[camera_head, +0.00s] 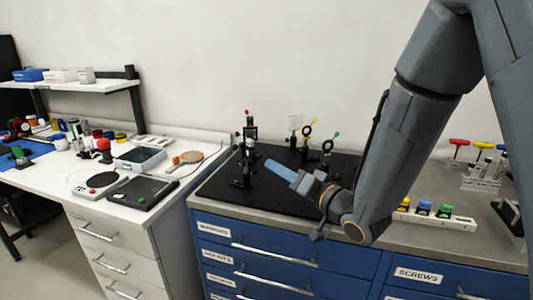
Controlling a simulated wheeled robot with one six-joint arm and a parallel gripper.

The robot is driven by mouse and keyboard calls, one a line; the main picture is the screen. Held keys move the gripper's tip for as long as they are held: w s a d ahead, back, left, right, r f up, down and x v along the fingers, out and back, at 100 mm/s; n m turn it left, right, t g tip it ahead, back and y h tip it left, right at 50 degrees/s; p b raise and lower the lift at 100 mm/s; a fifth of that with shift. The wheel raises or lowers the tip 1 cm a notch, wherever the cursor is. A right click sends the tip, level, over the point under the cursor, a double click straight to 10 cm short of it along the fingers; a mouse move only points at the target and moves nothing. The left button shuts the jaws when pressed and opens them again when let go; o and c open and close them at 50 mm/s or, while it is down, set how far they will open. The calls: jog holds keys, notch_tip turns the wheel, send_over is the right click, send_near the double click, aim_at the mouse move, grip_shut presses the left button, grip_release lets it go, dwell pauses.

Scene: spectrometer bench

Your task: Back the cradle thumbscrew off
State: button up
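A black post-mounted holder (250,133) stands upright on the black breadboard, with a small red tip (247,112) on top. It may be the cradle, but the thumbscrew is too small to make out for certain. My gripper (299,180) is just right of the holder's lower part and points left towards it. A light blue bar (280,170) sticks out from the gripper's end towards the holder, with a small visible gap between them. I cannot tell whether the bar is held or is part of the gripper. The fingers are not clearly separable.
The black breadboard (225,185) lies on a blue drawer cabinet (215,222). Coloured T-handle tools (459,143) stand at right. The white bench (180,200) at left holds a scale-like device (142,193).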

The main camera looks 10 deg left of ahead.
aim_at(259, 157)
jog(key=p+x, duration=0.2)
jog(key=x, duration=0.6)
jog(key=shift+d, duration=0.1)
grip_shut()
